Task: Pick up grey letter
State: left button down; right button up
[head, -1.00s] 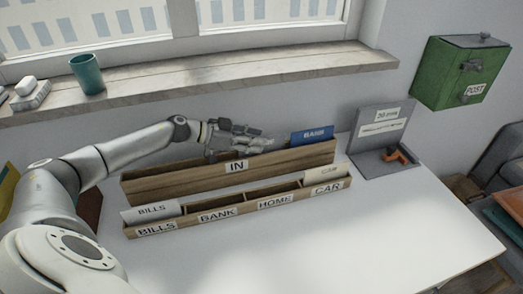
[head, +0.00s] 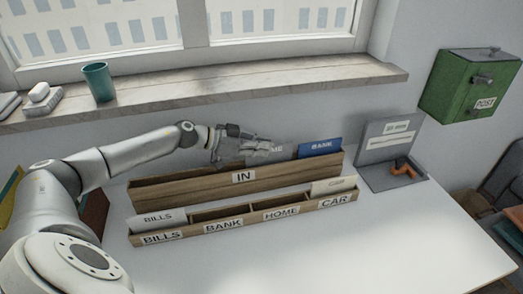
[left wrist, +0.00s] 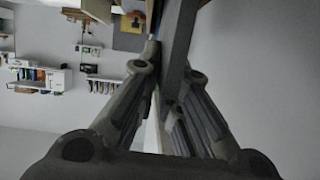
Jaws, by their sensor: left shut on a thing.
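The grey letter (head: 282,152) stands in the long wooden IN box (head: 165,193), and the letters "ME" show on it. My left gripper (head: 258,147) is shut on the letter at the box's back and hides part of it. I cannot tell whether the letter's lower edge is clear of the box. In the left wrist view the letter (left wrist: 178,45) shows nearly edge-on as a grey strip between the fingers (left wrist: 160,90). My right gripper is not in view.
A blue BANK letter (head: 320,147) stands right of the grey one. In front is a sorter (head: 185,234) marked BILLS, BANK, HOME and CAR, with letters at BILLS and CAR. A grey stand (head: 378,172) with an orange item is at right. The front desk is clear.

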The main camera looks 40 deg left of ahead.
pick_arm(q)
jog(key=s+d+r+p, duration=0.4)
jog(key=s+d, duration=0.4)
jog(key=d, duration=0.2)
jog(key=s+d+r+p, duration=0.3)
jog(key=s+d, duration=0.5)
jog(key=d, duration=0.1)
jog(key=w+a+f+p, duration=0.2)
jog(key=w+a+p, duration=0.6)
jog(key=a+p, duration=0.2)
jog(key=shift+w+f, duration=0.15)
jog(key=shift+w, duration=0.05)
